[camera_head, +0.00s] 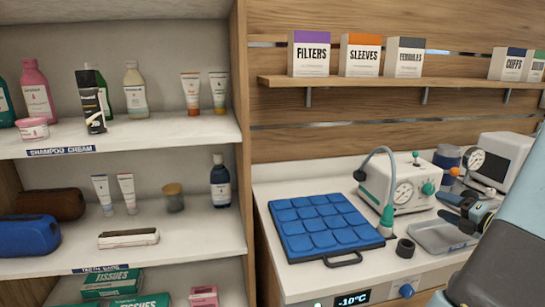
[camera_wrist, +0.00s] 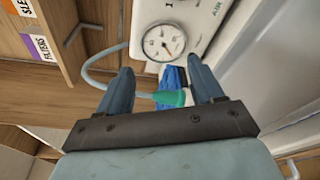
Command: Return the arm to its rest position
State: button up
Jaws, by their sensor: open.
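My gripper (camera_head: 452,207) is at the right of the head view, at the end of my pale blue arm. It is above the grey metal tray (camera_head: 440,236) and to the right of the white gauge device (camera_head: 402,184). In the wrist view my gripper (camera_wrist: 163,78) shows two dark blue fingers spread apart with nothing held. Beyond them are the device's dial (camera_wrist: 164,42), its hose with a green end (camera_wrist: 170,98) and part of the blue pad (camera_wrist: 172,78). My arm hides part of the counter's right end.
The blue quilted pad (camera_head: 318,228) lies on the white counter (camera_head: 275,180). A wooden shelf (camera_head: 390,84) with several labelled boxes runs above. Shelves (camera_head: 190,235) of toiletries stand at left. A grey-white box (camera_head: 508,155) and another gauge (camera_head: 477,160) are behind my gripper.

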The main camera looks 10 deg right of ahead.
jog(key=a+r+n+g+y, duration=0.15)
jog(key=a+n+g, duration=0.25)
jog(key=a+n, duration=0.4)
jog(key=s+a+r+n+g+y, duration=0.1)
jog(key=a+r+n+g, duration=0.2)
jog(key=a+n, duration=0.5)
jog(key=a+r+n+g+y, duration=0.15)
jog(key=a+n+g, duration=0.35)
jog(key=a, duration=0.6)
jog(key=s+a+r+n+h, duration=0.2)
jog(key=s+a+n+h, duration=0.1)
jog(key=n, duration=0.5)
jog(key=s+a+r+n+h, duration=0.2)
jog(key=s+r+n, duration=0.1)
jog(key=s+n, duration=0.3)
jog(key=s+a+r+n+t+h, duration=0.1)
jog(key=s+a+r+n+h, duration=0.2)
jog(key=n, duration=0.8)
jog(key=shift+s+a+r+h, duration=0.25)
jog(key=shift+s+a+h, duration=0.05)
jog(key=shift+s, duration=0.75)
